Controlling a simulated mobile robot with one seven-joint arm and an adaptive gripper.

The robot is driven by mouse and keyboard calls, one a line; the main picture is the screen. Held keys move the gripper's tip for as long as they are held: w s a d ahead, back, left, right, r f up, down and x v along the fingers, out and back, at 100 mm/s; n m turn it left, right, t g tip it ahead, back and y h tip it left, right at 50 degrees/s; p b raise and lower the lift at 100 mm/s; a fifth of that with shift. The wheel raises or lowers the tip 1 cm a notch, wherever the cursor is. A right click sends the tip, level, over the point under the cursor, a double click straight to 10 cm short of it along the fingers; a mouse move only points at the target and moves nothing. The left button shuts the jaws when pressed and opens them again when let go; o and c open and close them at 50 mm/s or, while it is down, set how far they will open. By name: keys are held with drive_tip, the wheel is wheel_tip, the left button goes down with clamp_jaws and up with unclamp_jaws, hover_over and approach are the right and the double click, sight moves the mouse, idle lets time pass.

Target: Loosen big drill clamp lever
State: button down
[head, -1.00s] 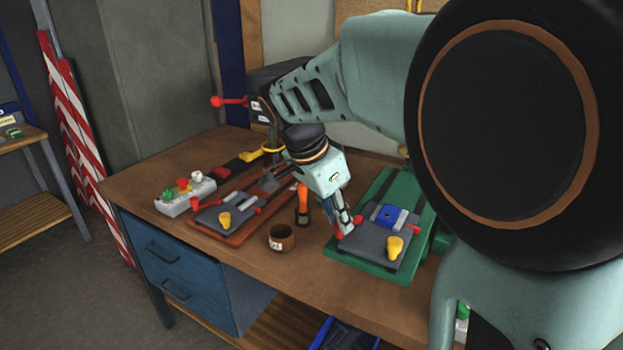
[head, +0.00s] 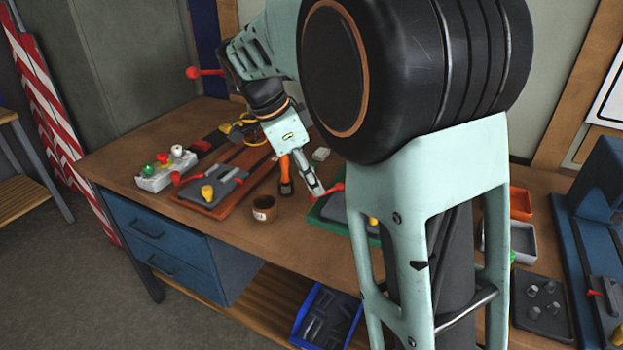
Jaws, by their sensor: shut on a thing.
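The big drill's green base (head: 319,212) stands at the middle of the workbench, with a grey clamp plate (head: 333,207) on it; my arm hides its right part. A red clamp lever (head: 335,188) shows at the plate's far left edge. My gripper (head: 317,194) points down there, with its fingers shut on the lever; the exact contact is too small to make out. A yellow knob (head: 373,222) on the plate is partly hidden by my arm.
Trays (head: 523,245) and a blue machine (head: 600,220) stand to the right. A blue crate (head: 325,318) sits below.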

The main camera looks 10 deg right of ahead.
drive_tip(key=c, duration=1.8)
unclamp_jaws()
drive_tip(key=v, duration=1.2)
